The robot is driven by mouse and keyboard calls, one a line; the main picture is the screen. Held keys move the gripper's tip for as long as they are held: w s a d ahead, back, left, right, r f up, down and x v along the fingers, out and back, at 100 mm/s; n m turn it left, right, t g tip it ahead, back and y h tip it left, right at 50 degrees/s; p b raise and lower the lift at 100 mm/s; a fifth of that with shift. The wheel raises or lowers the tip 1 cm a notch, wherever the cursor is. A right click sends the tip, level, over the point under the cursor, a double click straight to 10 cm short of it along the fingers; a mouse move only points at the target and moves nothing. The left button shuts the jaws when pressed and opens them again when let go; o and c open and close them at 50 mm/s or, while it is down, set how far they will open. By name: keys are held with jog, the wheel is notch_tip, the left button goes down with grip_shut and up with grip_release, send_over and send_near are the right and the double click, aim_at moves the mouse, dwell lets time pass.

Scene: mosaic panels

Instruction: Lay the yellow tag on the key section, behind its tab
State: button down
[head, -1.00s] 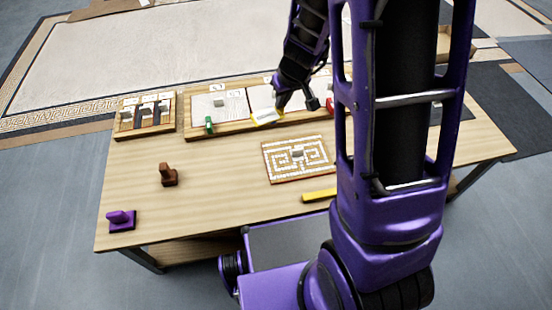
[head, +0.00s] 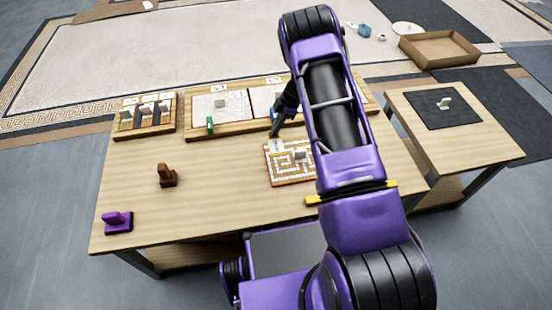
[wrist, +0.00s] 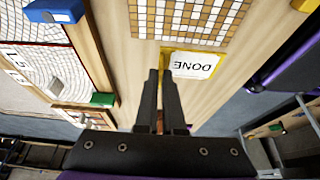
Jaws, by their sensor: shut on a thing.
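The yellow tag (head: 277,145) has a white face; it reads DONE in the wrist view (wrist: 195,65). My gripper (head: 275,134) is shut on one edge of it, and the fingers (wrist: 160,75) show close together. The tag is at the far left edge of the key section (head: 283,178), a small panel with a meander pattern. In the wrist view the tag is beside the edge of its tiles (wrist: 190,20). I cannot tell whether it touches the panel. A grey block (head: 300,155), possibly the tab, stands on the panel, partly behind my arm.
Behind is a long board with white sections, a green tab (head: 210,125) and a blue tab (head: 274,116). A brown stamp-like piece (head: 167,175) and a purple one (head: 117,221) stand left. A yellow bar (head: 313,199) lies in front. A side table (head: 480,135) stands right.

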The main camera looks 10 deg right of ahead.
aim_at(276, 145)
notch_tip(276, 145, down, 9)
jog(key=shift+f+b, duration=0.15)
jog(key=shift+b, duration=0.2)
jog(key=shift+f+b, duration=0.25)
jog(key=shift+b, duration=0.05)
jog(key=c, duration=1)
grip_release()
jog(key=shift+r, duration=0.1)
jog(key=shift+r+p, duration=0.25)
jog(key=shift+p, duration=0.15)
jog(key=v, duration=1.1)
jog(key=shift+d+r+p, duration=0.25)
jog(key=shift+r+p, duration=0.1)
